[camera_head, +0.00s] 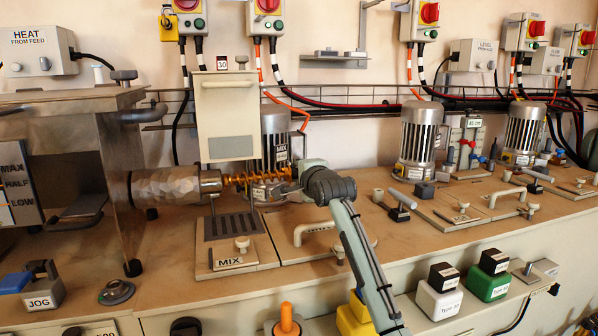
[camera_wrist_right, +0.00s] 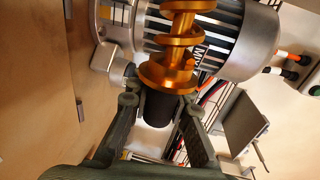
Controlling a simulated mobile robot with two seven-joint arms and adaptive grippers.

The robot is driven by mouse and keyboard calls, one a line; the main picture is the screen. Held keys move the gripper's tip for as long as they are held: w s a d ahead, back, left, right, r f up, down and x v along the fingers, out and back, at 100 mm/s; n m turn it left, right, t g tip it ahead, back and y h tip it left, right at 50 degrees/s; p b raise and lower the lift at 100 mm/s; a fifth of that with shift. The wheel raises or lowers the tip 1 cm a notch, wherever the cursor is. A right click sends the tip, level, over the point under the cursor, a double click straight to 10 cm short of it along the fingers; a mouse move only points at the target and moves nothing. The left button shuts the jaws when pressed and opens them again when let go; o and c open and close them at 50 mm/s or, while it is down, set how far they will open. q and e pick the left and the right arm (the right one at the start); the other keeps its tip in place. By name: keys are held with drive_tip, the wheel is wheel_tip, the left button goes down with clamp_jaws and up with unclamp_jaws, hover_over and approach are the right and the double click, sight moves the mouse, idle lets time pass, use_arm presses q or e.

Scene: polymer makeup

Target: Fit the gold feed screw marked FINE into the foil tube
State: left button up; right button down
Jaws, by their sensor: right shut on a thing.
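The gold feed screw (camera_head: 256,177) is a spiral lying roughly level, with its left end at the mouth of the foil tube (camera_head: 165,186). I cannot tell whether that end is inside the tube or just in front of it. The faceted, silvery tube lies sideways on the left machine. My right gripper (camera_head: 294,180) is at the screw's right end. In the right wrist view, its fingers are shut around the black end below the gold spiral (camera_wrist_right: 180,45). No FINE mark is readable. My left gripper is out of view.
A beige panel marked 30 (camera_head: 226,105) hangs behind the screw, above a slotted plate marked MIX (camera_head: 233,226). A ribbed motor (camera_head: 274,130) stands close behind my right gripper. Jars and an orange-knobbed part (camera_head: 287,322) are at the front.

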drive_tip(key=s+a, duration=0.3)
drive_tip(key=a, duration=0.6)
drive_tip(key=shift+a, duration=0.35)
idle(2.8)
drive_tip(key=shift+d, duration=0.25)
drive_tip(key=w+d, duration=0.3)
drive_tip(key=d, duration=0.6)
idle(1.6)
drive_tip(key=shift+d, duration=0.1)
idle(1.1)
